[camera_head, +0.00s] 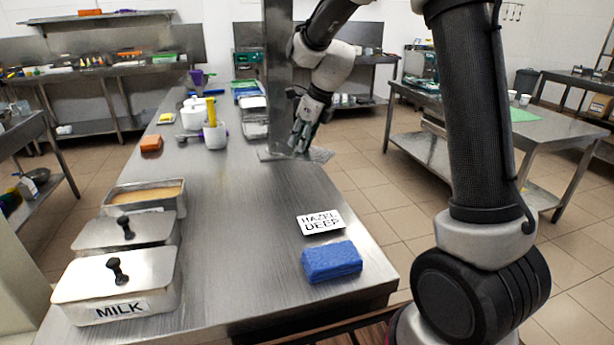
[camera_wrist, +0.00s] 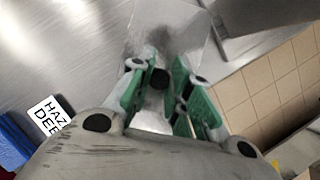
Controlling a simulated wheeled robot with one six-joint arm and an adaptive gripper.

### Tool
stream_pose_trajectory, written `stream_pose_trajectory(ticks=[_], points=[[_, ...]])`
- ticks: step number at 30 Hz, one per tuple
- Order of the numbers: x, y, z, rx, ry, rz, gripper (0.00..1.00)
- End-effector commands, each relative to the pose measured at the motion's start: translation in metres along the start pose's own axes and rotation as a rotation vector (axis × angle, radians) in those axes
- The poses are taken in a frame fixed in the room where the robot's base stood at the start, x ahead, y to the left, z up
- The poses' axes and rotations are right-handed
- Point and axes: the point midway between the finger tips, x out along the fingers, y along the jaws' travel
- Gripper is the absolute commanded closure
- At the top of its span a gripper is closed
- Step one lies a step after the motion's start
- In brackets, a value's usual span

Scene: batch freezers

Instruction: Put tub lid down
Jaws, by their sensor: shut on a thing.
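My gripper (camera_head: 301,135) is at the far right part of the steel table, next to the upright post. It is shut on the black knob (camera_wrist: 158,78) of a grey metal tub lid (camera_head: 318,155). In the wrist view the green-padded fingers (camera_wrist: 160,90) stand on both sides of the knob. The lid looks flat and partly reaches past the table's right edge in the head view. I cannot tell whether it touches the table. An open tub (camera_head: 112,211) with tan contents sits at the left of the table.
Two lidded tubs, a plain one (camera_head: 145,229) and one labelled MILK (camera_head: 161,283), stand in front of the open tub. A HAZEL DEEP card (camera_head: 320,222) and blue sponge (camera_head: 331,262) lie at right. The post (camera_head: 278,75) stands close to my gripper. The table middle is clear.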

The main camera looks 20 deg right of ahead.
Motion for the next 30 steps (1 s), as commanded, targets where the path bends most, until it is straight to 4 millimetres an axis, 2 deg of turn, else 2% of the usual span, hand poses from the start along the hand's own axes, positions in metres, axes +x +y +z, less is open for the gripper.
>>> stream_pose_trajectory(ticks=[6, 11, 18, 29, 30], points=[[0.039, 0.001, -0.018, 0.004, 0.004, 0.001, 1.00], [0.052, 0.000, -0.022, 0.003, 0.002, 0.000, 1.00], [0.082, 0.000, -0.035, 0.003, 0.004, 0.001, 1.00], [0.086, 0.000, -0.036, 0.003, 0.001, -0.001, 1.00], [0.086, 0.000, -0.036, 0.003, 0.001, -0.001, 0.77]])
